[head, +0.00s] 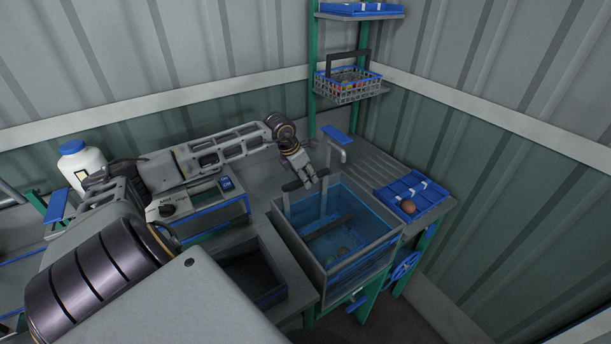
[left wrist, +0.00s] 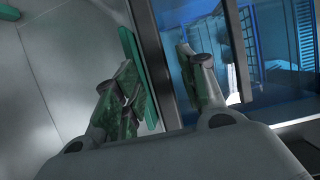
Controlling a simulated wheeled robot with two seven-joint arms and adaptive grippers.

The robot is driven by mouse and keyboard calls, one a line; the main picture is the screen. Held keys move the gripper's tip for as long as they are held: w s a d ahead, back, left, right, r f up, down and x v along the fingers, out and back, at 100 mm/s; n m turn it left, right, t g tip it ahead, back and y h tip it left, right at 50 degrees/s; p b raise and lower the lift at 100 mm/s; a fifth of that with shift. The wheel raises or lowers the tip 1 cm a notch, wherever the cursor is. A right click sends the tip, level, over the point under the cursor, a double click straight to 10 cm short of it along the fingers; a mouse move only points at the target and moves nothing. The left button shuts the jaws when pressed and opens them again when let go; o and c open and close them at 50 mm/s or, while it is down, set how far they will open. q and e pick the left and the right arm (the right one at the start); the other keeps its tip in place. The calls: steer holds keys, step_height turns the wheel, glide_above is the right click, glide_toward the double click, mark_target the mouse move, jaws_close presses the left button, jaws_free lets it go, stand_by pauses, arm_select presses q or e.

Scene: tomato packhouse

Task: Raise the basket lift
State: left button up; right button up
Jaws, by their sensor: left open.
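The wash tank (head: 350,268) has clear sides and a grey rim, with blue water in it. A grey upright with a dark crossbar grip (head: 291,186) stands at its back left corner; it looks like the lift's handle. A second dark bar (head: 327,226) lies across the tank, low inside. My left gripper (head: 308,181) is just above and beside the crossbar grip, pointing down. In the left wrist view its two fingers (left wrist: 165,85) are apart with nothing held between them. The tank's blue interior (left wrist: 275,40) shows to their right. I cannot tell whether the gripper touches the grip. My right gripper is out of view.
A tap (head: 337,143) stands behind the tank. A blue tray (head: 412,191) with a brown round item is at right. A wire basket (head: 348,88) sits on the rack shelf. An open dark bin (head: 252,272) is left of the tank, with a scale (head: 190,200) behind it.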

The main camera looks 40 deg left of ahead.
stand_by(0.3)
arm_select(q)
steer(key=c, duration=0.7)
jaws_close()
